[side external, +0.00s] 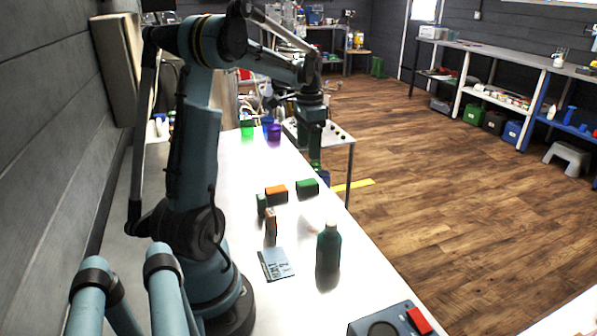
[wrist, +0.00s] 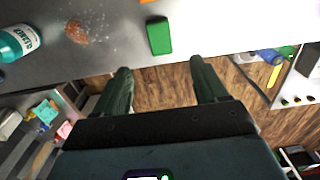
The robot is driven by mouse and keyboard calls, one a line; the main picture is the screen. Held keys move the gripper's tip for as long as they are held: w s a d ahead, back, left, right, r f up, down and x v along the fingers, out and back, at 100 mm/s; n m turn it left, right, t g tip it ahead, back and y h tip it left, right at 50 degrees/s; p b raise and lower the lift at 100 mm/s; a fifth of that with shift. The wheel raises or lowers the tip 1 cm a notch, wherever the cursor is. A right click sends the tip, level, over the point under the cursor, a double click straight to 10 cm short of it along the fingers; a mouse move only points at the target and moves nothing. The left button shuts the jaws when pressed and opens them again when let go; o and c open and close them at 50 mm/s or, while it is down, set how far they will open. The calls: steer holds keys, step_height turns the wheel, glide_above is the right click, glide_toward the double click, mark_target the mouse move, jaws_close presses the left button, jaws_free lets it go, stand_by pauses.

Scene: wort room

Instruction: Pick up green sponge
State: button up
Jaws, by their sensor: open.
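A green block that looks like the sponge (side external: 307,187) lies on the white table near its right edge. It also shows in the wrist view (wrist: 159,36), at the top middle, with its near end close to the table edge. My gripper (side external: 316,164) points down beyond the block in the side view. In the wrist view my gripper (wrist: 160,70) has its two dark green fingers wide apart, with nothing between them but floor. The green block lies just past the gap between the fingertips, apart from them. A second, upright green block (side external: 262,205) stands further left.
An orange block (side external: 276,194) lies beside the green one. A brownish object (side external: 270,222), a teal bottle (side external: 328,250) and a blue-white packet (side external: 276,264) are nearer the camera. Green (side external: 247,130) and purple (side external: 274,132) cups stand at the far end. Clear table lies between.

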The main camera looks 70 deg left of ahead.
mark_target(307, 182)
step_height(307, 182, down, 12)
steer(key=shift+r, duration=0.1)
steer(key=c, duration=1.1)
steer(key=shift+c, duration=0.2)
steer(key=shift+r, duration=0.45)
steer(key=r, duration=0.3)
steer(key=shift+d+r, duration=0.25)
steer(key=shift+r, duration=0.1)
steer(key=w+d+r, duration=0.2)
steer(key=d+r, duration=0.4)
steer(key=d, duration=0.4)
steer(key=shift+w+d+r, duration=0.2)
steer(key=shift+w+d, duration=0.15)
steer(key=shift+d, duration=0.05)
